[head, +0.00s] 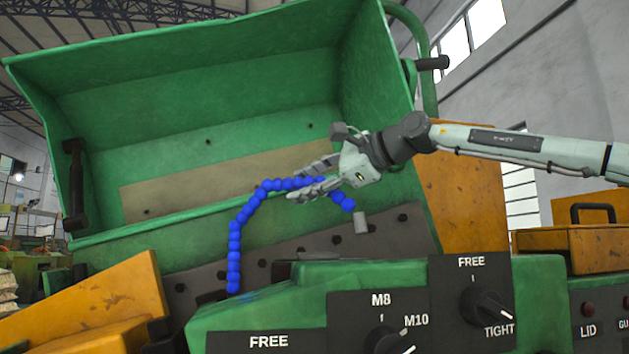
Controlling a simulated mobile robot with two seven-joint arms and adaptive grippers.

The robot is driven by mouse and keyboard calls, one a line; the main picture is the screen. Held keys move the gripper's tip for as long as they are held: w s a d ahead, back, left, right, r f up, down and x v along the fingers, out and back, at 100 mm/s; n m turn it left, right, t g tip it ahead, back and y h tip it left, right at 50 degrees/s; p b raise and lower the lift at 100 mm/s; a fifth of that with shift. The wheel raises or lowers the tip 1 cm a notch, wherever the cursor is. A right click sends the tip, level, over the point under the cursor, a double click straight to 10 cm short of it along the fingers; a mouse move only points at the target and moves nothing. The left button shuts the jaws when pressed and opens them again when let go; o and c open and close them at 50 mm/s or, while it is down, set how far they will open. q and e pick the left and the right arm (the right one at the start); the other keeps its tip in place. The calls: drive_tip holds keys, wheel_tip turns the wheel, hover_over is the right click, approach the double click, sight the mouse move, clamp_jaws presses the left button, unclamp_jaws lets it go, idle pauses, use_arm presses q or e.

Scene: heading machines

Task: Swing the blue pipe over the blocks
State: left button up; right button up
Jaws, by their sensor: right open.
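The blue pipe (236,240) is a flexible string of blue beads in the head view. It rises from the machine's top at lower left, arches to the right and ends in a small grey nozzle (361,222). My right gripper (305,183) is open at the upper part of the arch, with fingers on both sides of the pipe. I cannot tell whether they touch it. The blocks cannot be made out clearly; a dark plate with holes (290,250) lies behind and below the pipe. My left gripper is not in view.
A large green lid (210,110) stands raised behind the pipe. In front is a green panel with a FREE/TIGHT knob (487,306) and an M8/M10 knob (388,341). Orange boxes (100,295) stand at the left, and an orange case (570,240) at the right.

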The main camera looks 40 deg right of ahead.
drive_tip(key=v, duration=1.1)
drive_tip(key=shift+s, duration=0.4)
drive_tip(key=shift+r, duration=0.1)
